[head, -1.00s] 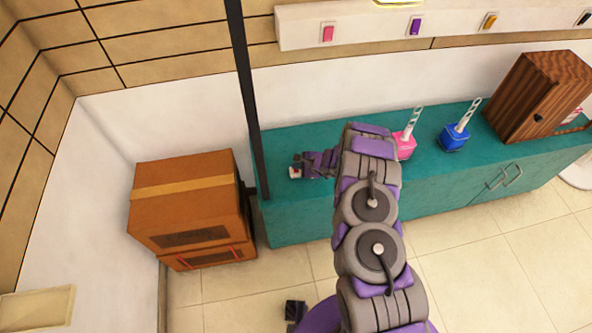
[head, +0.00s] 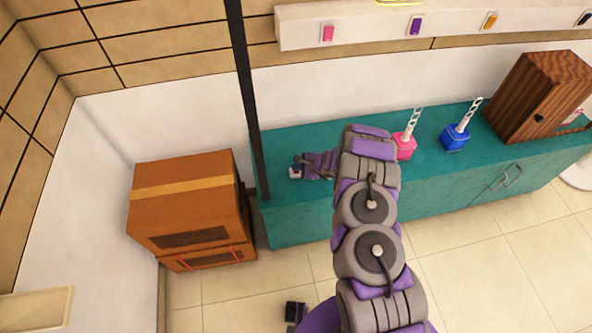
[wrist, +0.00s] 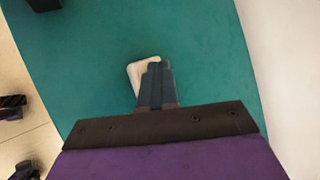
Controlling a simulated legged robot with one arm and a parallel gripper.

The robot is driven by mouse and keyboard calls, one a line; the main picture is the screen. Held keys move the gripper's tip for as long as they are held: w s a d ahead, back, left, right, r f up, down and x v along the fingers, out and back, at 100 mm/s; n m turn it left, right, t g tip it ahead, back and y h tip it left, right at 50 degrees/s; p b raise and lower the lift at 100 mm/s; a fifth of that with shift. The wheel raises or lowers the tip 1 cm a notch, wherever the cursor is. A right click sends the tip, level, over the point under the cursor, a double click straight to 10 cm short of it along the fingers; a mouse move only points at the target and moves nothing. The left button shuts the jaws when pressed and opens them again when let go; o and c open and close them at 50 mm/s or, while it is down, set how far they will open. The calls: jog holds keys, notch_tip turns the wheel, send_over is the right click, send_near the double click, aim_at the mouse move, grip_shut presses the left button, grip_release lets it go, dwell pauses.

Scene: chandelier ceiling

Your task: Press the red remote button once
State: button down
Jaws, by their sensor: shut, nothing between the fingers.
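A small white remote (head: 294,174) lies on the teal counter (head: 285,143), near its left end. In the wrist view the white remote (wrist: 134,70) shows beyond my fingertips and to their left. My gripper (wrist: 158,66) is shut and empty, and its dark fingers cover part of the remote. In the head view my gripper (head: 298,161) is right at the remote. I cannot tell whether the fingertips touch it. No red button can be made out; it may be hidden behind the fingers.
A pink block with a handle (head: 405,146) and a blue one (head: 455,137) stand right of my arm. A wooden cabinet (head: 535,95) is at the right end. A dark post (head: 248,90) rises by the counter's left end, beside stacked cardboard boxes (head: 185,200).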

aim_at(298, 172)
dwell(0.6)
jog(key=shift+r, duration=0.75)
jog(key=shift+r+p, duration=0.4)
jog(key=shift+r, duration=2.2)
jog(key=shift+f, duration=0.15)
